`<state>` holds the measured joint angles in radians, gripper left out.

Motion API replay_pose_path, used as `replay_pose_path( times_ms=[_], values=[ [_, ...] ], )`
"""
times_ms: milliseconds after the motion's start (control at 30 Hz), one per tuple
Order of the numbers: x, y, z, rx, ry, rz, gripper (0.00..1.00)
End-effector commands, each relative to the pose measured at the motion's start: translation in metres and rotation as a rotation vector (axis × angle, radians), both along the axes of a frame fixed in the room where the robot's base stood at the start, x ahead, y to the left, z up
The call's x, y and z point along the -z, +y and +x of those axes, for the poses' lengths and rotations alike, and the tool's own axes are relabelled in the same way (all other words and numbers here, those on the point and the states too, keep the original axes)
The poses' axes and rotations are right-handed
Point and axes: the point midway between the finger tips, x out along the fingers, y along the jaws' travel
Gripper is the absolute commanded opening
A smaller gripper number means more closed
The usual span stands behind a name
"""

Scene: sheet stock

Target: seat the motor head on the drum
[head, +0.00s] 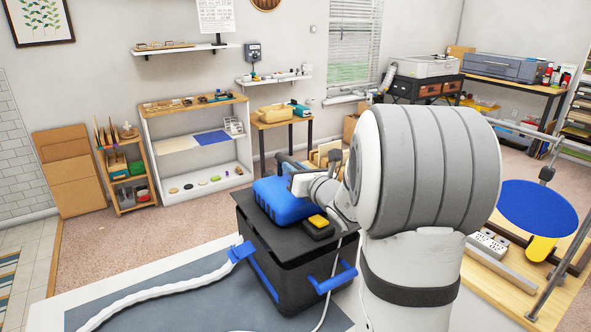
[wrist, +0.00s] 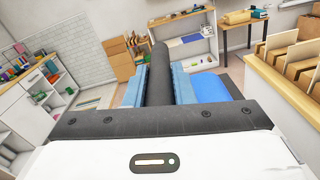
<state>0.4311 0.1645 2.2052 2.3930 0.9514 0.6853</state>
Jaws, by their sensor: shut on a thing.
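The motor head (head: 284,202), a blue cover with a dark handle, is over the top of the black drum (head: 300,262). From this angle I cannot tell whether it touches the drum or sits fully down. My gripper (head: 293,178) is at the top of the motor head, partly hidden by my own arm. In the wrist view, my gripper's blue-padded fingers (wrist: 159,85) are shut on the dark handle (wrist: 160,62). Blue of the motor head (wrist: 211,88) shows to the right of them. A blue latch (head: 335,278) stands out from the drum's side.
A pale hose (head: 160,292) with a blue end runs from the drum across a grey mat (head: 195,285). A black and yellow block (head: 318,225) is beside the motor head. A shelf unit (head: 197,150) and bench (head: 283,123) stand behind. A round blue seat (head: 537,207) is at right.

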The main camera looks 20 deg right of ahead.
Motion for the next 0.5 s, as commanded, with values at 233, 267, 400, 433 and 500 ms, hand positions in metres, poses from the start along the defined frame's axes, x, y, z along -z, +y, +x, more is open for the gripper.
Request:
replay_pose_path(
  times_ms=[233,267,400,433,500],
  values=[
    [0.0023,-0.0004,-0.0001,0.000,-0.007,-0.001,0.00],
    [0.0032,-0.0004,-0.0002,0.000,-0.007,-0.001,0.00],
    [0.0062,-0.0006,-0.0007,0.001,-0.007,-0.001,0.00],
    [0.0064,-0.0006,-0.0008,0.001,-0.007,-0.001,0.00],
    [0.0062,-0.0006,-0.0008,0.001,-0.007,-0.001,0.00]
  ],
)
